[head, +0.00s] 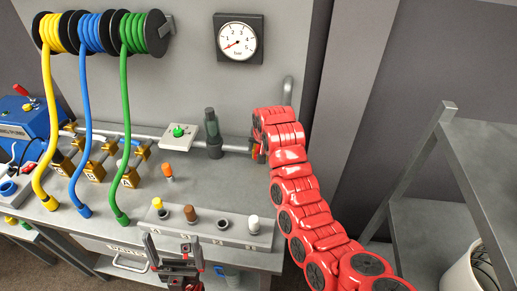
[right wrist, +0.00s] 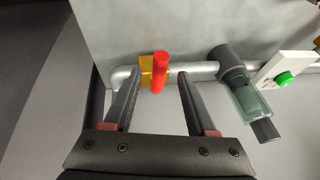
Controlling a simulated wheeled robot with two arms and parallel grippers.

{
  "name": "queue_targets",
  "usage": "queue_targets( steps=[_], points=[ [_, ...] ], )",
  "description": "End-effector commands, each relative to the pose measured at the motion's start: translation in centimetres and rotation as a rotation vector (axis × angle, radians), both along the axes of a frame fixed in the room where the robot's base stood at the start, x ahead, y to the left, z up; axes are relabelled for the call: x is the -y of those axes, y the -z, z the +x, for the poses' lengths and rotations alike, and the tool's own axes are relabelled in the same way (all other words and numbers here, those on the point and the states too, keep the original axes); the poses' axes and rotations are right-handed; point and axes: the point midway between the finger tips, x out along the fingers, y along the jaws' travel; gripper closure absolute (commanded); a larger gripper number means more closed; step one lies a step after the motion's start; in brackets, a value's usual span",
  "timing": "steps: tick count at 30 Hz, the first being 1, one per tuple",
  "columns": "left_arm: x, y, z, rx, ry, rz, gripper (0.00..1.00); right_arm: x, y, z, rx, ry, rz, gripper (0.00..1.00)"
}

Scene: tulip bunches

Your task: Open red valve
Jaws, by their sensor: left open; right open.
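The red valve (right wrist: 160,72) shows in the right wrist view as an upright red handle on a yellow body (right wrist: 147,66), set on a grey pipe. My right gripper (right wrist: 160,76) is open, with one finger on each side of the handle in the picture. I see a gap on both sides, so it is not gripped. In the head view my red right arm reaches to the pipe's right end and hides most of its gripper and the valve. My left gripper (head: 173,243) is open and empty at the bench's front edge.
On the pipe sit a grey filter unit (head: 213,140) and a green-button box (head: 179,136). Yellow, blue and green hoses hang on the left. A pressure gauge (head: 239,39) reads near the low end. A block of coloured plugs (head: 212,226) lies at the front. A shelf (head: 430,220) stands right.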

Motion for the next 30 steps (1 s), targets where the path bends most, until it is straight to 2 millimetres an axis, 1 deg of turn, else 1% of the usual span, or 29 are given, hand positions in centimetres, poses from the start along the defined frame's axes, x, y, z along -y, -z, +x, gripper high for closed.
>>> queue_targets(
  steps=[1, 3, 9, 18, 20, 24, 26, 27, 28, 30],
  points=[
    [0.0, -0.4, 0.0, 0.000, 0.000, 0.000, 0.00, 0.0, 0.4, 0.2, -0.006, 0.000, -0.003, 0.43],
    [0.0, -0.6, 0.0, 0.000, 0.000, 0.000, 0.00, -0.1, 1.0, 0.5, -0.002, -0.001, -0.002, 0.43],
    [0.0, -0.8, 0.0, 0.000, 0.000, 0.000, 0.00, -0.2, 2.1, 0.9, -0.002, 0.000, -0.001, 0.43],
    [0.0, -0.8, 0.0, 0.000, 0.000, 0.000, 0.00, -0.2, 2.3, 1.0, 0.000, 0.000, 0.000, 0.43],
    [0.0, -0.8, 0.0, 0.000, 0.000, 0.000, 0.00, -0.2, 2.3, 1.0, 0.000, 0.000, 0.000, 0.54],
    [0.0, -0.8, 0.0, 0.000, 0.000, 0.000, 0.00, -0.2, 2.3, 1.0, 0.000, 0.000, 0.000, 0.79],
    [0.0, -0.8, 0.0, 0.000, 0.000, 0.000, 0.00, -0.2, 2.3, 1.0, 0.000, 0.000, 0.000, 0.90],
    [0.0, -0.8, 0.0, 0.000, 0.000, 0.000, 0.00, -0.2, 2.3, 1.0, 0.000, 0.000, 0.000, 0.97],
    [0.0, -0.8, 0.0, 0.000, 0.000, 0.000, 0.00, -0.2, 2.3, 1.0, 0.000, 0.000, 0.000, 1.00],
    [0.0, -0.8, 0.0, 0.000, 0.000, 0.000, 0.00, -0.2, 2.2, 1.0, 0.000, 0.000, 0.000, 1.00]
  ],
)
